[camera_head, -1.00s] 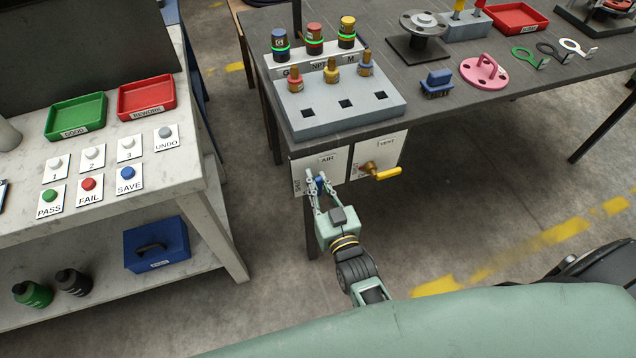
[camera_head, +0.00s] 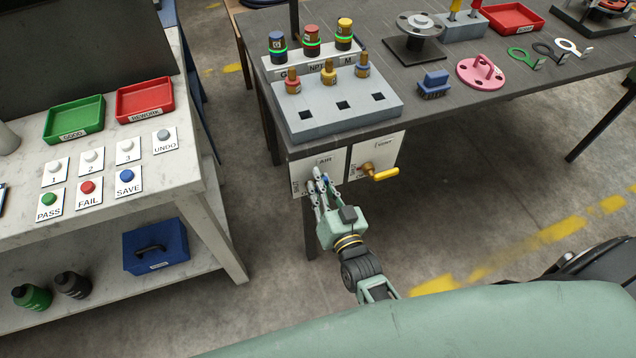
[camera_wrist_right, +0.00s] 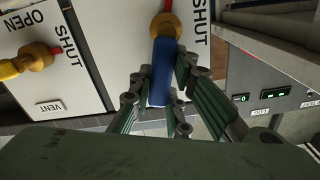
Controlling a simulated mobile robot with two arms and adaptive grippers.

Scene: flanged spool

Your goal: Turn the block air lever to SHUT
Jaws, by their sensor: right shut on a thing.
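The block air lever (camera_wrist_right: 162,60) has a blue handle on a brass valve (camera_wrist_right: 165,27), on a white panel labelled AIR (camera_head: 326,163) under the table's front edge. In the right wrist view the handle runs from the brass hub down between my right gripper's fingers, beside the word SHUT (camera_wrist_right: 199,25). My right gripper (camera_head: 320,181) is shut on the blue handle; its fingers lie on both sides of it. In the head view the fingers largely hide the lever. My left gripper is not in view.
The vent valve with its yellow lever (camera_head: 386,174) is on the neighbouring panel, close to the right of my gripper. The grey fitting block (camera_head: 340,118) stands on the table above. A white bench (camera_head: 190,150) is at the left. The floor below the panels is open.

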